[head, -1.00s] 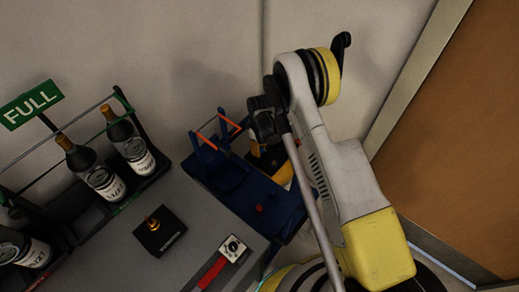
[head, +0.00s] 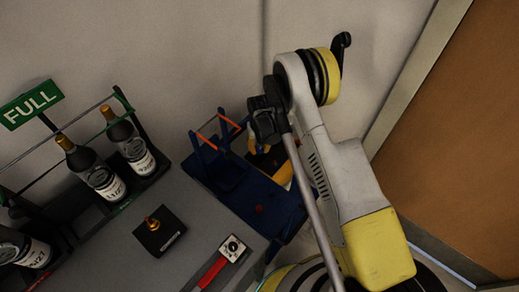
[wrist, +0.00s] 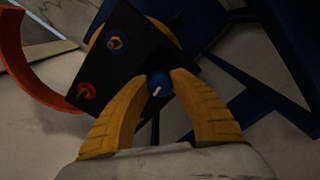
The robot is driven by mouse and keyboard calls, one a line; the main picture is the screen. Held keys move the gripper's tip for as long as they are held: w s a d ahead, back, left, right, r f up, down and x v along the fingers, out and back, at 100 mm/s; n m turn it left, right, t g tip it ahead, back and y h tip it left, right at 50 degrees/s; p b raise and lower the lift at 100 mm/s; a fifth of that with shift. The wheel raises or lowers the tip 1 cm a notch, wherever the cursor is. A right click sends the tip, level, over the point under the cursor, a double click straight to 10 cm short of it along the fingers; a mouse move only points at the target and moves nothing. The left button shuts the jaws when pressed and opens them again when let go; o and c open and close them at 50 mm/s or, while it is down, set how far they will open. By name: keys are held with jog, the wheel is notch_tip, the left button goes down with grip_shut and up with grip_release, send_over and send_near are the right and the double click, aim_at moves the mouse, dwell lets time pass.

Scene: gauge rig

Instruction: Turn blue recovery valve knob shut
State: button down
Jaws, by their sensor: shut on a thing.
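The blue recovery valve knob (wrist: 160,84), small and round with a white mark on its face, sits at the lower edge of a black gauge block (wrist: 124,55) in the wrist view. My gripper (wrist: 163,78) has its two yellow fingers closed in on the knob, one on each side, with the tips against it. The block also carries a brass fitting in a blue ring (wrist: 117,43) and one in a red ring (wrist: 86,91). In the head view, my arm partly hides the block and the knob cannot be made out.
A blue stand (head: 235,180) surrounds the work spot, close to the wall. A grey bench (head: 120,235) holds a black block with a brass fitting (head: 159,230), a red-handled tool (head: 213,272) and bottles (head: 97,170).

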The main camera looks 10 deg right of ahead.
aim_at(260, 149)
jog(key=shift+m, duration=0.6)
jog(key=c, duration=1.1)
grip_release()
jog(key=shift+o, duration=0.2)
notch_tip(260, 149, up, 12)
